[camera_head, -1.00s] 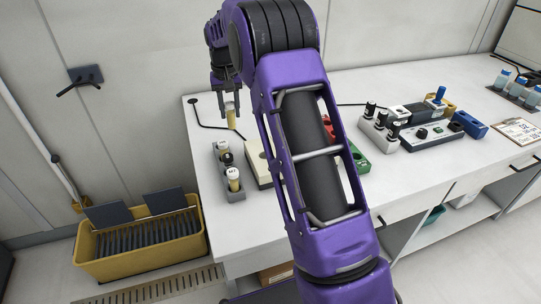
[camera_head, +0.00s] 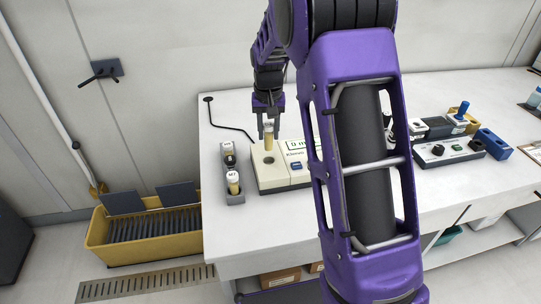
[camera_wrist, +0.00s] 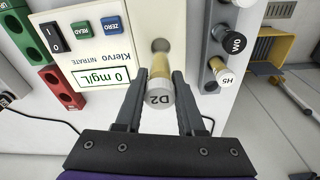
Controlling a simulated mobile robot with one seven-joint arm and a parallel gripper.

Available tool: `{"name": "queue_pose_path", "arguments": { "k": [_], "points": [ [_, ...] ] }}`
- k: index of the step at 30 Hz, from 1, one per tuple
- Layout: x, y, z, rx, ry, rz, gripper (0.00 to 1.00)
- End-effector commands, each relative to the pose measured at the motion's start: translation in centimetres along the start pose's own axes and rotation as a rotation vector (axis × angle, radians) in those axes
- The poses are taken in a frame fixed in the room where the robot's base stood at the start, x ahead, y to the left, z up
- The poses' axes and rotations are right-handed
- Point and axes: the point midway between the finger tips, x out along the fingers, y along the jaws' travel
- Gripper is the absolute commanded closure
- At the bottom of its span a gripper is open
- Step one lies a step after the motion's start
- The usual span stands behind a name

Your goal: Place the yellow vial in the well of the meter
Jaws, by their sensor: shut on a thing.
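My gripper (camera_head: 268,132) is shut on the yellow vial (camera_head: 268,143), which hangs upright between the two fingers. In the wrist view the vial (camera_wrist: 160,68) shows a white cap marked D2, with a gripper finger on each side. The cream meter (camera_head: 268,181) stands on the bench below, with its round dark well (camera_head: 268,160) in the top near the left end. The vial is just above the well, its lower end apparently clear of it. In the wrist view the well (camera_wrist: 160,45) lies just beyond the vial's lower end, on the meter (camera_wrist: 95,75) reading 0 mg/L.
A grey rack (camera_head: 235,198) with capped vials stands close to the left of the meter. Red and green blocks (camera_wrist: 60,85) lie on the meter's other side. A black cable (camera_head: 228,126) runs behind. My arm hides much of the bench's middle.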

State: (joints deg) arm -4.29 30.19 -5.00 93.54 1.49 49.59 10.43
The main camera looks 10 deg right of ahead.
Motion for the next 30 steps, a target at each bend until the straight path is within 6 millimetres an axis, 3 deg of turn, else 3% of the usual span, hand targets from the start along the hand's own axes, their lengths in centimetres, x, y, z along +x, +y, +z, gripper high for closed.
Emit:
{"name": "queue_pose_path", "arguments": {
  "k": [3,8,15,27,28,30],
  "points": [
    [2.0,0.0,0.3,0.000,-0.002,0.000,1.00],
    [3.2,0.0,0.4,0.000,-0.001,0.000,1.00],
    [6.2,0.0,0.8,0.000,-0.001,0.000,1.00],
    [6.9,0.0,0.8,0.000,0.000,0.000,1.00],
    [6.8,0.0,0.8,0.001,0.000,0.000,0.58],
    [6.8,0.0,0.8,0.001,0.000,0.000,0.46]
  ]
}}
